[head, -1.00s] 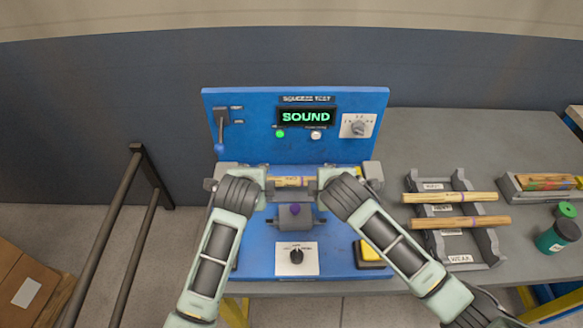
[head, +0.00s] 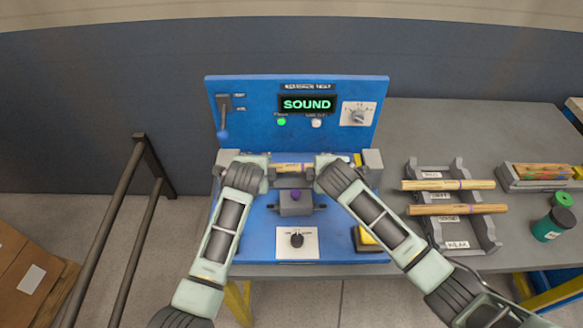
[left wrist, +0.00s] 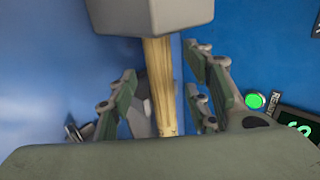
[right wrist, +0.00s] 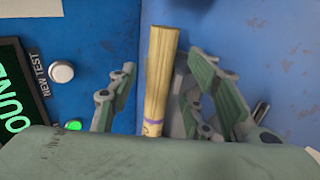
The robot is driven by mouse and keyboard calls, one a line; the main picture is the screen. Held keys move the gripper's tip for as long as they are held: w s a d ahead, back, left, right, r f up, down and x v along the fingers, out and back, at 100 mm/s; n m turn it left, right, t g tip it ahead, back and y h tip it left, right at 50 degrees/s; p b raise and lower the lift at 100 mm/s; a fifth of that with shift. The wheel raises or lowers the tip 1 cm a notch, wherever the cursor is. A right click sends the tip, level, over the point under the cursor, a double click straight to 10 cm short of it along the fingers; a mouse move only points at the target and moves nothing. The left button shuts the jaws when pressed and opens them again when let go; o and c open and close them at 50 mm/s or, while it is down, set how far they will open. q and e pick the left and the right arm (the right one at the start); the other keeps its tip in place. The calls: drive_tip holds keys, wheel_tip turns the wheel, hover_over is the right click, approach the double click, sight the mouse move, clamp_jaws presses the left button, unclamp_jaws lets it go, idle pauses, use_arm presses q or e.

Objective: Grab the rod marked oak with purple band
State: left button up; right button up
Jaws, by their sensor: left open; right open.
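A pale wooden rod (head: 293,168) lies across the blue squeeze tester (head: 262,245), between my two grippers. The right wrist view shows this rod (right wrist: 160,75) with a purple band and a small mark near it, too small to read. In the left wrist view one end of the rod (left wrist: 159,80) meets a grey block (left wrist: 150,15). My left gripper (left wrist: 162,68) is open, its fingers on either side of the rod. My right gripper (right wrist: 163,65) is open, its fingers on either side of the rod's other part. In the head view the fingers are mostly hidden by my wrists.
The tester's display (head: 307,104) reads SOUND, with a lit green light (head: 281,121). To the right, two rods (head: 448,185) (head: 458,209) lie on a grey rack (head: 484,232) with labels, one reading WEAK. A tray (head: 513,178) and green-black canister (head: 553,224) stand farther right.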

use_arm(q)
drive_tip(key=shift+w+f, duration=0.15)
use_arm(e)
drive_tip(key=shift+w+f, duration=0.15)
use_arm(q)
drive_tip(key=shift+c, duration=0.9)
use_arm(e)
drive_tip(key=shift+c, duration=0.9)
use_arm(q)
clamp_jaws()
use_arm(e)
clamp_jaws()
